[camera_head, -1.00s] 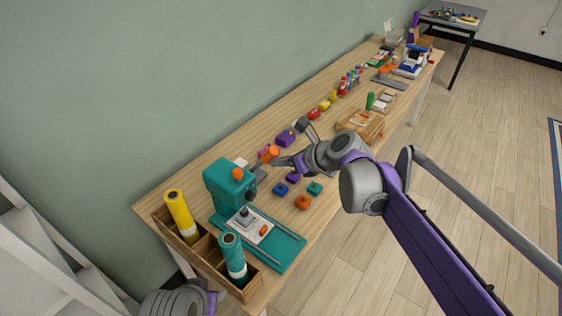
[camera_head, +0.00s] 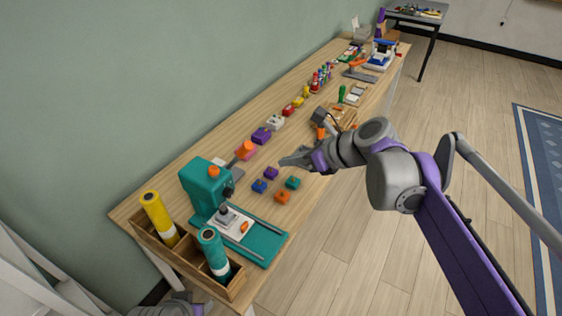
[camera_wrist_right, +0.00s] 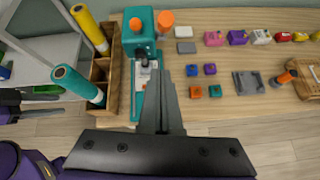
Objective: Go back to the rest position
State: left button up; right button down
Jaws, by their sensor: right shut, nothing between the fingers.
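My right gripper (camera_head: 287,162) is shut and empty in the head view, held above the wooden workbench (camera_head: 222,132). It is to the upper right of a small group of coloured blocks. In the right wrist view the shut gripper (camera_wrist_right: 160,90) points over the bench, between the teal press and the blocks.
A teal press (camera_head: 203,185) stands near the bench's near end, beside a wooden box (camera_head: 190,262) with a yellow roll (camera_head: 158,215) and a teal roll (camera_head: 214,250). Purple (camera_head: 271,173), blue (camera_head: 259,186), teal (camera_head: 292,182) and orange (camera_head: 282,197) blocks lie below the gripper. Floor right of the bench is clear.

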jog(key=shift+w, duration=0.15)
dwell(0.3)
jog(key=s+d+f+n+h, duration=0.4)
jog(key=s+d+f+n, duration=0.2)
jog(key=s+f+n, duration=0.3)
jog(key=s+d+f+n+h+p, duration=0.1)
jog(key=s+d+f+n+h, duration=0.3)
jog(key=s+n, duration=1.1)
jog(key=d+f+n, duration=0.2)
jog(key=d+f, duration=0.1)
jog(key=f, duration=0.3)
jog(key=shift+n+g+h, duration=0.3)
jog(key=shift+g, duration=0.1)
jog(key=shift+d+f, duration=0.1)
